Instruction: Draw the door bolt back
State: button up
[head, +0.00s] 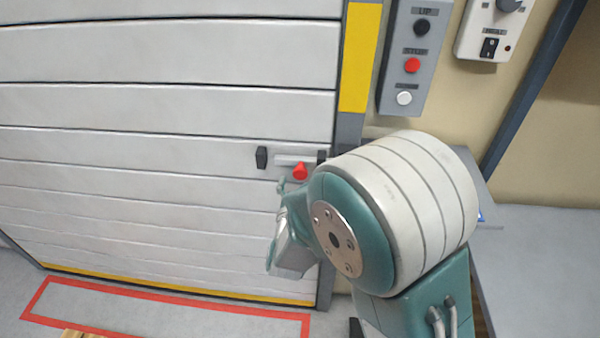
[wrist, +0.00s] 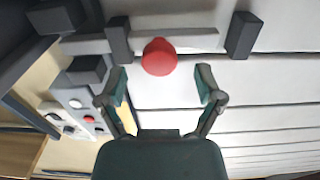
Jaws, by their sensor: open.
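The door bolt (head: 290,159) is a light grey bar lying across the white slatted door (head: 150,105), near its right edge. It carries a red knob (head: 300,172) and runs through dark brackets. In the wrist view the bolt (wrist: 190,39) passes through a dark bracket by the knob (wrist: 159,57) and reaches towards dark blocks on the frame side. A second door bracket (wrist: 243,35) stands apart from the knob. My gripper (wrist: 162,83) is open, with the knob just beyond and between its fingertips. Contact with the knob cannot be told. In the head view my arm hides part of the gripper.
A grey button box (head: 404,55) and a switch box (head: 490,30) hang on the wall right of the door. A yellow-marked post (head: 359,60) borders the door. A red outline (head: 165,310) marks the floor in front. A grey surface (head: 550,232) lies at the right.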

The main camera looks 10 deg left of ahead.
aim_at(278, 163)
jog(key=shift+w+a, duration=0.1)
jog(key=shift+w, duration=1.55)
grip_shut()
jog(key=a, duration=0.6)
jog(key=shift+s, duration=0.2)
jog(key=shift+d, duration=0.1)
grip_release()
